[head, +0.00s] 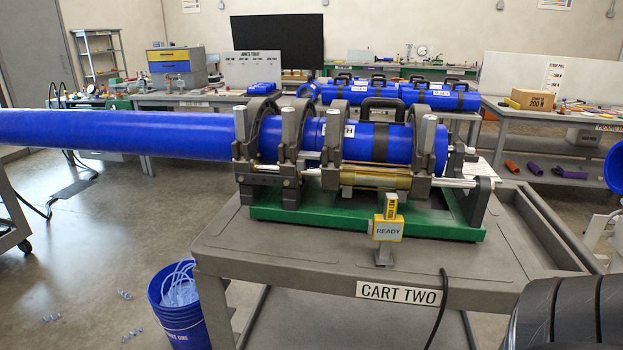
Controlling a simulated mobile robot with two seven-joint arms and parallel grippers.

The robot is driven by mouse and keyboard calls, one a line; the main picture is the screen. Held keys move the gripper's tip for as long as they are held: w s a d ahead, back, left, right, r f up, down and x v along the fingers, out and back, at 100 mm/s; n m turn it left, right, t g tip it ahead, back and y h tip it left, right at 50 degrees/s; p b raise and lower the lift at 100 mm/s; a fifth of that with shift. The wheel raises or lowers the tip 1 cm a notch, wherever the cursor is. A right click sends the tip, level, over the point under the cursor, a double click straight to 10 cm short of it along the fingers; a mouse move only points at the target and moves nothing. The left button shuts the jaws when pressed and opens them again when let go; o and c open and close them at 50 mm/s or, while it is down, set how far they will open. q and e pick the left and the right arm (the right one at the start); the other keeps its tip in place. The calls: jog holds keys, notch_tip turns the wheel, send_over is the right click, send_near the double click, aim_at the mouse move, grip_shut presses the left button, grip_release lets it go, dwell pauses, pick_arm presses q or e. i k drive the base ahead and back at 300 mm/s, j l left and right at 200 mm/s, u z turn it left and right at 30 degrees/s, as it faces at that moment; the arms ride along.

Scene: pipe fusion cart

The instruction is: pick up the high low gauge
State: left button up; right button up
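A small yellow piece with a label (391,204) stands upright on a grey post at the front of the cart. It may be the high low gauge, but I cannot tell for sure. A yellow-edged sign reading READY (387,229) is just below it, on the same stand. No other clear gauge shows on the cart. Neither of my grippers is in view. A dark ribbed part at the bottom right looks like part of my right arm.
The grey cart (300,258) carries a green-based clamp machine (350,216) holding a long blue pipe (120,133) that extends left. A black cable hangs over the cart's front. A blue bucket (180,318) stands on the floor at left. Benches line the back.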

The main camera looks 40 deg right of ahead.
aim_at(388, 227)
jog(key=z, duration=1.9)
